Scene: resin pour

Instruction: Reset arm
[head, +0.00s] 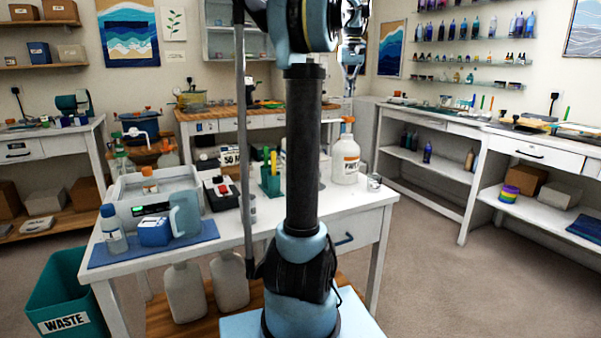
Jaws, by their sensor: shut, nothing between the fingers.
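My arm (303,150) rises upright in the middle of the head view and bends at the top edge. Its far end hangs down behind the elbow, and my gripper (349,86) shows there small, pointing down. It is shut and empty, in the air in front of the back wall and well apart from the bottles and tools. The upper part of the arm is cut off by the top of the picture.
A white worktable (345,205) stands close, with a blue jug (185,214), a white bottle (345,160) and a small glass (374,182). A teal waste bin (70,290) is at left. Shelving (430,170) lines the right. The floor (440,280) at right is clear.

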